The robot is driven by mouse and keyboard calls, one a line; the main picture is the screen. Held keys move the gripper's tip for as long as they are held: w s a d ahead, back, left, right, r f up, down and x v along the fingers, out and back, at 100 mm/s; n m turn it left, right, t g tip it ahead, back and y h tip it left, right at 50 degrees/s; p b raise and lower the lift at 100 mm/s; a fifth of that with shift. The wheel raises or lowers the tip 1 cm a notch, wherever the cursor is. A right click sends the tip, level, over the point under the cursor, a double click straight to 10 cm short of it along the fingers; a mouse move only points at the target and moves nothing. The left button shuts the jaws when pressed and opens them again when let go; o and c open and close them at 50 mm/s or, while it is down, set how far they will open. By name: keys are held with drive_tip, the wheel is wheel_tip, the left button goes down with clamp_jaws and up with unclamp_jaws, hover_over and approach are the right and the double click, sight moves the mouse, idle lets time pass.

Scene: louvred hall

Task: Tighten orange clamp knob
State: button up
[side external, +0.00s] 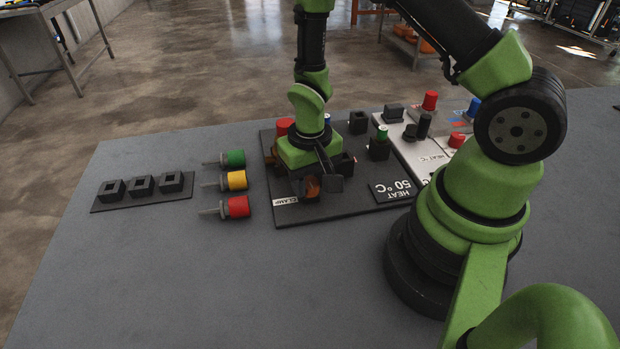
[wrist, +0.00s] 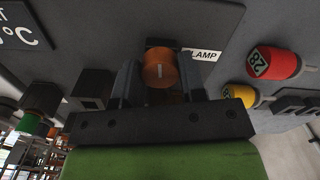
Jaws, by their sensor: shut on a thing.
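The orange clamp knob (wrist: 160,70) sits between my gripper's fingers in the wrist view, with a pale line on its face. My gripper (wrist: 158,82) is shut on it, one finger on each side. In the side external view my gripper (side external: 318,186) is low over the dark panel (side external: 350,204), and a bit of the orange knob (side external: 312,187) shows between the fingers. The white clamp label (side external: 286,201) lies beside it on the panel. The knob's base is mostly hidden.
Green (side external: 234,159), yellow (side external: 236,180) and red (side external: 237,206) capped plugs lie left of the panel. A black block with several sockets (side external: 142,187) is farther left. A heat sign (side external: 393,191) and a light panel (side external: 423,152) with knobs are on the right. The front table is clear.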

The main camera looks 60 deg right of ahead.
sight(310, 182)
drive_tip(key=shift+m, duration=0.8)
drive_tip(key=o, duration=0.9)
drive_tip(key=shift+r, duration=0.15)
wheel_tip(310, 182, up, 10)
drive_tip(key=shift+f, duration=0.15)
